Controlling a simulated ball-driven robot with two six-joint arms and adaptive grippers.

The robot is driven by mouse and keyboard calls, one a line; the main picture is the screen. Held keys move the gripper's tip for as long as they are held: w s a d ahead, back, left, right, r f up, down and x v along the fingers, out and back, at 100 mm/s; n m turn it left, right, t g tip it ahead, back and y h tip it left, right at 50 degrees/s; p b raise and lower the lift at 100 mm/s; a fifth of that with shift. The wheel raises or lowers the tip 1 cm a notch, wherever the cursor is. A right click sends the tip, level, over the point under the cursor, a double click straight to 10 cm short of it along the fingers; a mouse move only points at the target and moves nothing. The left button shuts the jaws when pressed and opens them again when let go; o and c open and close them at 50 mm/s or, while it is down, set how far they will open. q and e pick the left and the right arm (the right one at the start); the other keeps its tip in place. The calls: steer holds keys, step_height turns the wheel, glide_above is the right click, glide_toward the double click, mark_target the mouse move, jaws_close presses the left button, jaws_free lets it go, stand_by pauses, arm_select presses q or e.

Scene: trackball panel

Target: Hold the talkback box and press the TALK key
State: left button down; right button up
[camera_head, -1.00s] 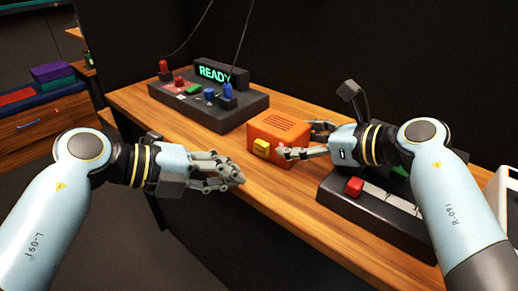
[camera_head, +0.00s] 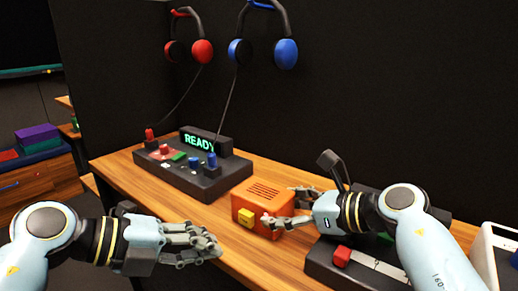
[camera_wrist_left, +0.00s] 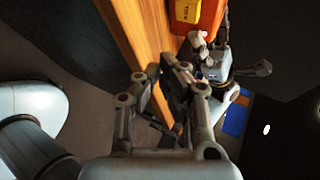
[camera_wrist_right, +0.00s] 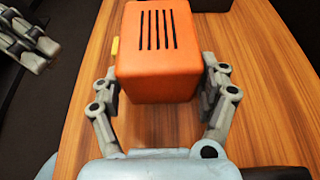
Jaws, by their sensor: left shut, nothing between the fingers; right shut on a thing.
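The talkback box is an orange box (camera_head: 265,200) with a slotted top, standing on the wooden desk. Its yellow TALK key (camera_head: 246,217) is on the side facing front left. The box shows between my right fingers in the right wrist view (camera_wrist_right: 158,55), with the key (camera_wrist_right: 115,47) at its left edge. My right gripper (camera_head: 285,206) is shut on the box, one finger on each side. My left gripper (camera_head: 217,245) is shut and empty, left of and nearer than the box, apart from the key. The left wrist view also shows the yellow key (camera_wrist_left: 187,10).
A dark panel (camera_head: 190,170) with coloured plugs and a READY display (camera_head: 205,140) stands behind left. Another dark console (camera_head: 325,265) with a red button lies right, under my right arm. Red (camera_head: 200,51) and blue (camera_head: 286,53) headsets hang behind. Bare desk (camera_head: 225,215) lies left of the box.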

arm_select(q)
steer(key=s+a+r, duration=0.2)
steer(key=a+r, duration=0.3)
steer(key=shift+s+a+r, duration=0.15)
steer(key=shift+s+r, duration=0.2)
steer(key=shift+s, duration=0.05)
stand_by(0.4)
arm_select(e)
steer(key=o, duration=1.3)
steer(key=shift+c, duration=0.2)
steer(key=v, duration=1.2)
steer(key=shift+r, duration=0.1)
